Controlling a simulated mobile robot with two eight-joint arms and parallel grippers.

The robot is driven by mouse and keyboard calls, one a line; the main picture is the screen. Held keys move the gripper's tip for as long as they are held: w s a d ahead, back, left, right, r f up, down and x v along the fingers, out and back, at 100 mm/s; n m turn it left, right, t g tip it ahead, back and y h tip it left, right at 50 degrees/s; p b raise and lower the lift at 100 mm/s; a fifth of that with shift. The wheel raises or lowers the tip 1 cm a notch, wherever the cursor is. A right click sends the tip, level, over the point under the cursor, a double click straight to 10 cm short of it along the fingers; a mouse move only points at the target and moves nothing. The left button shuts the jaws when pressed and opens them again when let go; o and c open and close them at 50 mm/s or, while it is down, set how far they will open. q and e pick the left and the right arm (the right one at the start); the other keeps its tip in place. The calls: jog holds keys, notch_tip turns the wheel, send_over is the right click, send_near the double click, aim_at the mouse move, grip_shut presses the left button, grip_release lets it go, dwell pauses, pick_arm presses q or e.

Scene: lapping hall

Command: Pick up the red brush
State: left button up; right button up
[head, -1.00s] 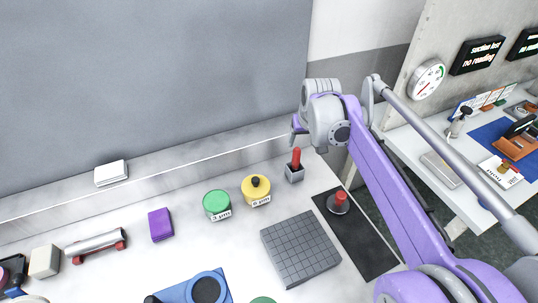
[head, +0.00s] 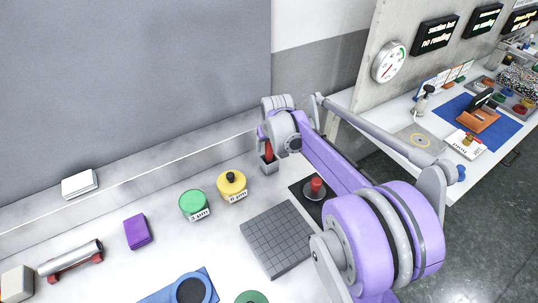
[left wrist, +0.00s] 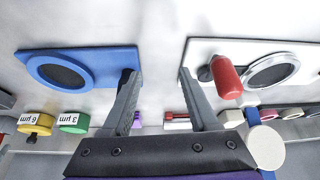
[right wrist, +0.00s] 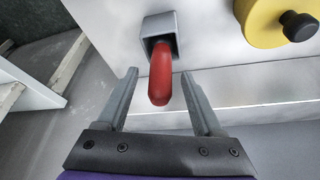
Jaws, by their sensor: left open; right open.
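The red brush (head: 269,152) stands handle up in a small grey square holder (head: 269,166) at the back right of the worktop; its lower end is hidden inside. In the right wrist view the red brush handle (right wrist: 160,78) shows between the fingers of my right gripper (right wrist: 159,77), which is open. I cannot tell if either finger touches the handle. In the head view my right gripper (head: 264,134) covers the top of the brush. My left gripper (left wrist: 156,74) is open and empty over the worktop, away from the brush.
A yellow tin (head: 232,187) and a green tin (head: 194,205) stand left of the holder. A grey gridded plate (head: 276,240) and a red-knobbed weight (head: 317,188) on a black mat lie in front. A wall ledge (head: 150,158) runs behind.

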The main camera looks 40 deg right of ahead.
jog(key=shift+c, duration=0.2)
grip_shut()
notch_tip(320, 180, up, 10)
jog(key=shift+r+p, duration=0.1)
jog(key=shift+p, duration=0.35)
